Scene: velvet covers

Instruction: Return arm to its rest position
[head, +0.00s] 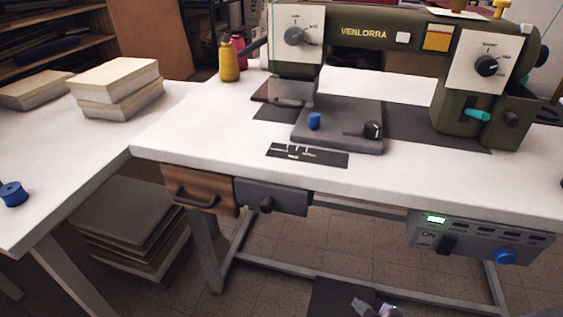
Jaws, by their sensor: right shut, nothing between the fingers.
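My right gripper (376,307) shows only in part at the bottom edge of the head view, right of centre. It is shut and empty, low in front of the sewing table and apart from it. The rest of that arm is cut off by the frame. My left gripper is not in view.
A green sewing machine (385,38) stands on the white table (400,178). A control box (478,240) with a lit green display and drawers (200,190) hang under its front edge. A side table (60,150) at left bears book-like stacks and a blue spool (13,194).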

